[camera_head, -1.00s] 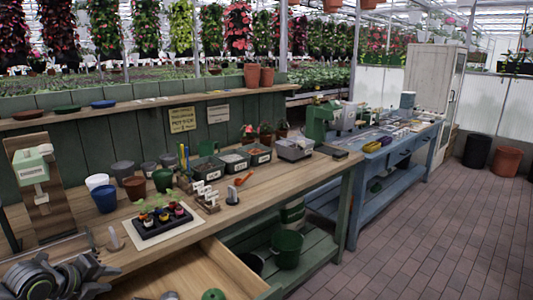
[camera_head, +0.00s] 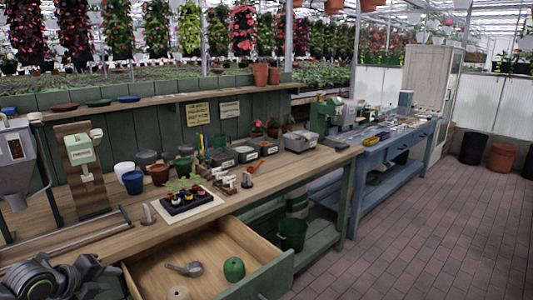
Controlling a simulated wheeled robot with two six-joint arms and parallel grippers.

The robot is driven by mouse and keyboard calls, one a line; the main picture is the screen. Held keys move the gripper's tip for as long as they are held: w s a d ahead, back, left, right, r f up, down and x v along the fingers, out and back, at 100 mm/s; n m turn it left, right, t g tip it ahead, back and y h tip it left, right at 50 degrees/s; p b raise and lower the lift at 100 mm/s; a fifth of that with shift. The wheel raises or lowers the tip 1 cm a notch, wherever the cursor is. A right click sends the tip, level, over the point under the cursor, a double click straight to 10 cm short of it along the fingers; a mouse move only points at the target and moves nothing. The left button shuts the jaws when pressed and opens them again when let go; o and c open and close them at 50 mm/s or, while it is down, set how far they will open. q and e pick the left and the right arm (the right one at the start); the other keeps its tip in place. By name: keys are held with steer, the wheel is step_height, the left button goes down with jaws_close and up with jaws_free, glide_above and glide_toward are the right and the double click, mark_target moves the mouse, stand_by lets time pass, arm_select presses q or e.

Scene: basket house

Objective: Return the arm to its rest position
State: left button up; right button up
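My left arm and its gripper (camera_head: 95,274), dark grey metal, show at the lower left corner of the head view, in front of the wooden workbench (camera_head: 95,240). The frame edge cuts off part of the arm. I cannot make out whether the fingers are open or shut, and I see nothing held. The gripper is left of the open wooden drawer (camera_head: 222,246). My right gripper is not in view.
The drawer holds a metal scoop (camera_head: 185,268), a green round object (camera_head: 234,268) and a pale round object (camera_head: 178,293). A black seedling tray (camera_head: 190,203) and several pots stand on the bench. Brick floor (camera_head: 410,240) is clear at right.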

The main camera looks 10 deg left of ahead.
arm_select(q)
steer(key=s+a+f+n+g+y, duration=0.1)
steer(key=s+a+f+n, duration=0.25)
steer(key=f, duration=0.55)
steer(key=s+a+f+n+y, duration=0.1)
steer(key=s+a+f+n, duration=0.1)
steer(key=f+n, duration=0.5)
steer(key=s+a+f+n+g+y, duration=0.1)
steer(key=s+a+f+n, duration=0.15)
steer(key=f, duration=0.75)
steer(key=s+d+f+n+g+y, duration=0.15)
steer(key=s+f+n, duration=0.25)
steer(key=s+f, duration=0.45)
steer(key=s+d+f+n+g, duration=0.1)
steer(key=s+d+f+n, duration=0.1)
steer(key=s+d+f, duration=0.5)
steer(key=s+d+f+n+g+h, duration=0.1)
steer(key=s+d+f+n+g, duration=0.1)
steer(key=s+d+f, duration=0.4)
steer(key=s+d+f+n+g+h+p, duration=0.1)
steer(key=s+d+f+n, duration=0.2)
steer(key=s+d+f, duration=0.4)
steer(key=s+d, duration=0.1)
steer(key=s, duration=0.7)
steer(key=shift+d+f+n+g, duration=0.3)
steer(key=shift+d+n+g, duration=0.05)
steer(key=shift+n, duration=0.05)
